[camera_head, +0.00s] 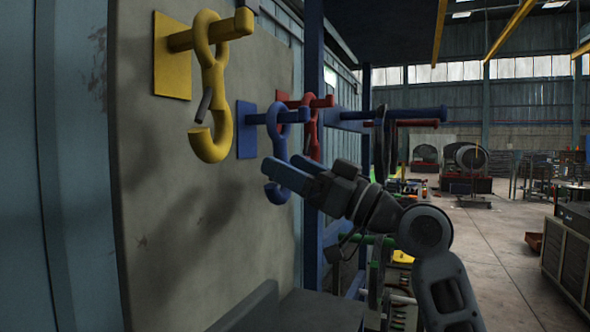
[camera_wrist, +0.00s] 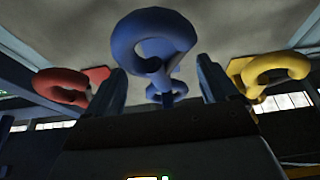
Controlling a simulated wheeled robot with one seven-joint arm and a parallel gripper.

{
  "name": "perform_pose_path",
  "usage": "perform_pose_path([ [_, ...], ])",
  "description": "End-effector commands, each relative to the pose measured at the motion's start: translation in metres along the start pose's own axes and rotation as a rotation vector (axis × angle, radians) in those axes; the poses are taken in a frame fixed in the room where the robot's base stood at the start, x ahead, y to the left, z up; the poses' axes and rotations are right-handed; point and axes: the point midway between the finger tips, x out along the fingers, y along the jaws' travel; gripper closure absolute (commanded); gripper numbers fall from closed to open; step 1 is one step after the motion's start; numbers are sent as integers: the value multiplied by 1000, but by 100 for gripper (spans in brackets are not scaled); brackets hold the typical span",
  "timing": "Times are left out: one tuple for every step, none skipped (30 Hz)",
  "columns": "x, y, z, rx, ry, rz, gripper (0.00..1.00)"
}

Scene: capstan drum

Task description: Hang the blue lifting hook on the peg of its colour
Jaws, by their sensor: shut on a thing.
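The blue lifting hook (camera_head: 277,194) hangs upright at the blue peg (camera_head: 258,118), eye up and open curl down. Its eye appears to be around the peg, whose end shows to the right of the eye. My gripper (camera_head: 283,170) comes in from the lower right and is shut on the hook's lower part, hiding some of it. In the wrist view the blue hook (camera_wrist: 154,36) is between the two fingers of my gripper (camera_wrist: 161,72), its curl large and near the camera. The contact itself is not clear there.
A yellow hook (camera_head: 219,140) hangs on the yellow peg (camera_head: 180,40) to the left. A red hook (camera_head: 313,135) hangs on the red peg (camera_head: 322,101) behind. A long blue bar (camera_head: 415,114) reaches out to the right, above my arm. The grey panel (camera_head: 190,210) stands close behind.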

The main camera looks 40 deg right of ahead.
Motion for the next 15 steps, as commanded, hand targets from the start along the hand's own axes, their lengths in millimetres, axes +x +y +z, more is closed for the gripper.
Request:
perform_pose_path([
  [0,0,-1,-1,3,0,72],
  [0,0,-1,-1,3,0,72],
  [0,0,-1,-1,3,0,72],
  [0,0,-1,-1,3,0,72],
  [0,0,-1,-1,3,0,72],
  [0,0,-1,-1,2,0,72],
  [0,0,-1,-1,2,0,72],
  [0,0,-1,-1,2,0,72],
  [0,0,-1,-1,2,0,11],
  [0,0,-1,-1,3,0,8],
  [0,0,-1,-1,2,0,6],
  [0,0,-1,-1,2,0,2],
  [0,0,-1,-1,2,0,0],
  [0,0,-1,0,2,0,0],
  [0,0,-1,0,1,0,0],
])
